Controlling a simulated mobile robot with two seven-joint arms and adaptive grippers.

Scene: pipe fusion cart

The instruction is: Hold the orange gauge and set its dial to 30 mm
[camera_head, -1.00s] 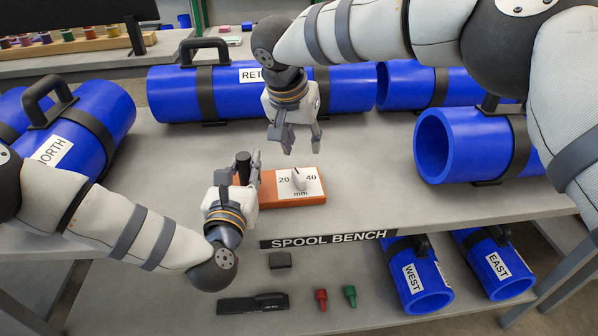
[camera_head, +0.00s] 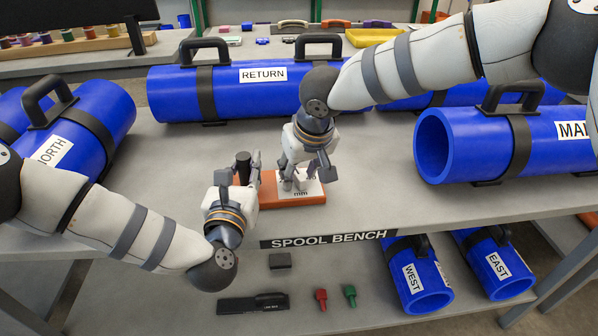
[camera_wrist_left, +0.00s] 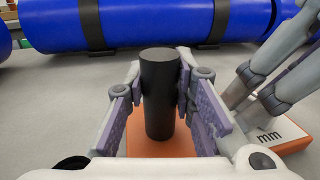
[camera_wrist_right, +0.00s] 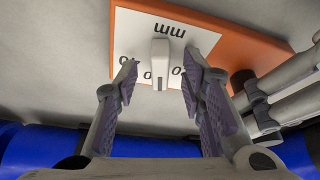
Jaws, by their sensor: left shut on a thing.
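The orange gauge (camera_head: 296,203) stands on the bench with a black upright handle (camera_head: 243,162) at its left end. My left gripper (camera_wrist_left: 160,95) is shut on that handle (camera_wrist_left: 160,70), one finger on each side. The gauge's white dial plate (camera_wrist_right: 128,35) carries a narrow pale pointer knob (camera_wrist_right: 160,60) and the letters "mm". My right gripper (camera_wrist_right: 158,78) is open over the plate, its fingers on either side of the knob with gaps between. The right gripper also covers most of the dial in the head view (camera_head: 300,180). The dial numbers are partly hidden.
A blue RETURN spool (camera_head: 230,95) lies behind the gauge, and another blue spool (camera_head: 470,150) lies to the right. A NORTH spool (camera_head: 85,125) is at the left. A lower shelf holds a black tool (camera_head: 253,304) and red and green pieces. The bench between gauge and right spool is clear.

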